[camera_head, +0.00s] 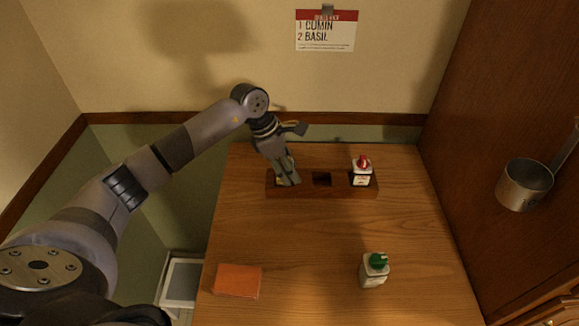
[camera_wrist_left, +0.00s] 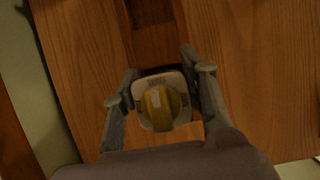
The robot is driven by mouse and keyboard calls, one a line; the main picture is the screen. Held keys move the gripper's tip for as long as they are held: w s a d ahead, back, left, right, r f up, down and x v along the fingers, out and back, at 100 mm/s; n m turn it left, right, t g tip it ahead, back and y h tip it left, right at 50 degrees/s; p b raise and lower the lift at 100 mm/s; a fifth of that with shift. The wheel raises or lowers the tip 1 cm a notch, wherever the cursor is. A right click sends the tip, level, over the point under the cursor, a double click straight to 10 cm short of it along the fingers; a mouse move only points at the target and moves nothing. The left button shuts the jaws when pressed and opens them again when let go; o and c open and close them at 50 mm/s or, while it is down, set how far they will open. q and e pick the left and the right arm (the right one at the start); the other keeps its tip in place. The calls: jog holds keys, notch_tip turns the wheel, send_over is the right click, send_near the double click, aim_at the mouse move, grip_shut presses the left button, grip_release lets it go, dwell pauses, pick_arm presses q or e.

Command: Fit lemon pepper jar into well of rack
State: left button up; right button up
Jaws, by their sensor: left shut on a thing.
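The wooden rack (camera_head: 321,193) stands near the back of the table. Its middle well (camera_head: 322,179) is empty, and a red-capped jar (camera_head: 361,172) is upright in its right well. My left gripper (camera_head: 287,178) is over the rack's left end, pointing down. It is shut on a yellow-capped jar, presumably the lemon pepper jar (camera_wrist_left: 158,106), seen from above between the fingers in the wrist view. The jar is mostly hidden by the gripper in the head view. Its label cannot be read, and I cannot tell how deep it sits in the left well. My right gripper is not in view.
A green-capped jar (camera_head: 374,270) stands at the front right of the table. An orange block (camera_head: 237,281) lies at the front left. The table's middle (camera_head: 305,240) is clear. A metal pot (camera_head: 524,185) hangs on the right wall, and a note (camera_head: 326,33) is on the back wall.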

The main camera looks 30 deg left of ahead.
pick_arm(q)
jog(key=shift+f, duration=0.2)
jog(key=o, duration=1.2)
jog(key=shift+r, duration=0.2)
jog(key=b+v, duration=0.3)
jog(key=v, duration=0.9)
